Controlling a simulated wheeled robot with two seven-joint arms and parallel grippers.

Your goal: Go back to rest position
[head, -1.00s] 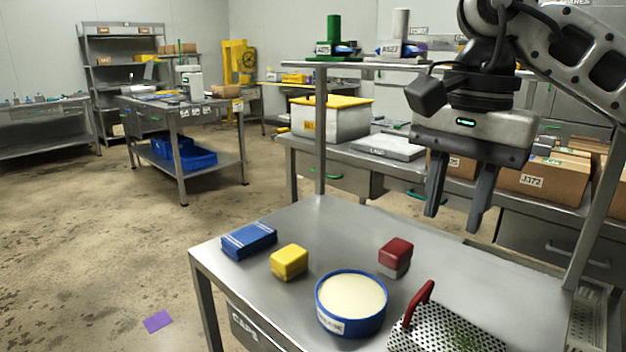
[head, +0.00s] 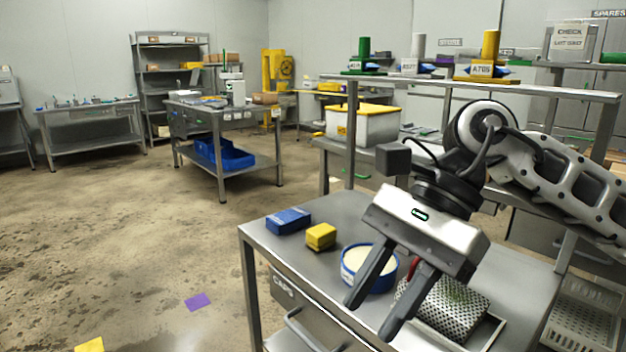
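My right gripper (head: 370,302) hangs over the front part of the steel table (head: 340,207), in front of the blue grease tub (head: 348,268). Its two fingers are spread apart with nothing between them. The arm comes in from the right. My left gripper is not in the head view.
On the table are a blue pack (head: 288,221), a yellow block (head: 320,237) and a perforated metal box (head: 455,306). A shelf with green (head: 364,52), grey and yellow-topped items stands behind. Open floor lies to the left, with a purple sheet (head: 198,302).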

